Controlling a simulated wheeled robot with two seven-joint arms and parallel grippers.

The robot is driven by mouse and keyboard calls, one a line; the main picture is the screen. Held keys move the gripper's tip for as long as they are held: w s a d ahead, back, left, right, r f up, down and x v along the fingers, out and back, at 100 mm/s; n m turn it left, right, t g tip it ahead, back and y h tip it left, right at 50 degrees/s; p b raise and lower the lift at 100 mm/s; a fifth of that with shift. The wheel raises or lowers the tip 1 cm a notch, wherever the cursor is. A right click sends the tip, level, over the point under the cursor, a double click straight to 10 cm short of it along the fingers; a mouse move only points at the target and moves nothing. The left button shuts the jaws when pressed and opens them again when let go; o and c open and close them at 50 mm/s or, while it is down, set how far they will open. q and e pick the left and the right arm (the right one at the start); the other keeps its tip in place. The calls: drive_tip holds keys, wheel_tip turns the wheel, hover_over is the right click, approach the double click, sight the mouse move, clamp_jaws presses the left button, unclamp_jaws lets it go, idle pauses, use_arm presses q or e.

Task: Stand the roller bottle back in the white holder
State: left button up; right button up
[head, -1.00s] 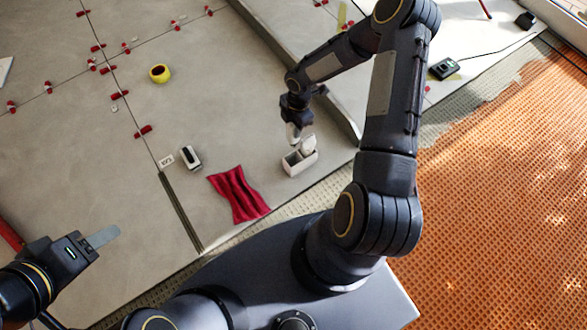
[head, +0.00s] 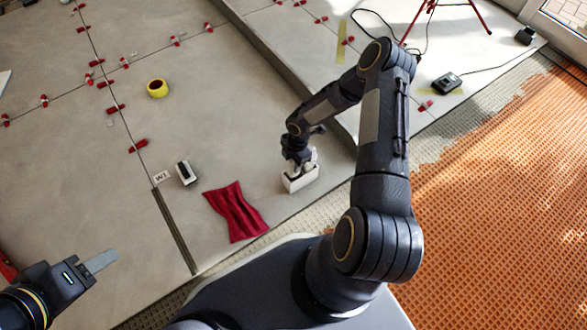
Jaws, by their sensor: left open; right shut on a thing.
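The white holder (head: 301,183) stands on the grey tiles, right of the red cloth. My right gripper (head: 296,168) is low over the holder's left part and shut on the small white roller bottle (head: 294,170). The bottle is mostly hidden by the fingers and looks upright, with its lower end at or inside the holder; I cannot tell whether it touches the bottom. Another whitish item (head: 312,158) sticks up from the holder's right part. My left gripper (head: 100,262) is open at the lower left, far from the holder.
A dark red cloth (head: 236,212) lies left of the holder. A black and white device (head: 186,173), a card (head: 161,177) and a yellow tape roll (head: 157,88) lie farther left. Red levelling clips (head: 138,146) line the tile joints. A raised slab edge (head: 275,65) runs behind.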

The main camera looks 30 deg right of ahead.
wheel_tip(320, 180, down, 4)
drive_tip(key=shift+b, duration=0.8)
drive_tip(key=shift+r, duration=0.15)
drive_tip(key=shift+f, duration=0.25)
drive_tip(key=o, duration=1)
drive_tip(key=shift+c, duration=0.2)
drive_tip(key=shift+r, duration=0.1)
